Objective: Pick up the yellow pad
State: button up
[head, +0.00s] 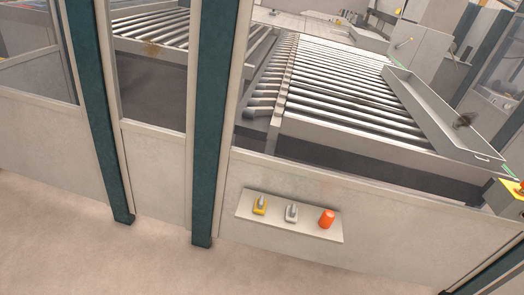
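A small yellow pad (260,206) sits at the left end of a light grey shelf (317,231) fixed to the front of the machine's panel. A grey object, perhaps a handle or knob, stands up from the pad. A similar grey piece (292,212) is in the middle of the shelf, and an orange-red cylinder (327,219) stands to its right. My gripper does not show in the head view.
Roller conveyor (345,90) lies behind the panel, with a long grey tray (445,120) on its right side. Dark green posts (207,130) stand left of the shelf. A yellow box with a red button (511,196) is at the right edge. The floor (120,265) in front is clear.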

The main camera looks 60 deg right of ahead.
aim_at(260, 205)
jog(key=z, duration=0.45)
jog(key=i, duration=1.2)
jog(key=z, duration=1.25)
jog(key=i, duration=0.65)
jog(key=z, duration=0.4)
jog(key=k, duration=0.8)
jog(key=z, duration=0.15)
jog(key=i, duration=0.8)
jog(key=u, duration=0.05)
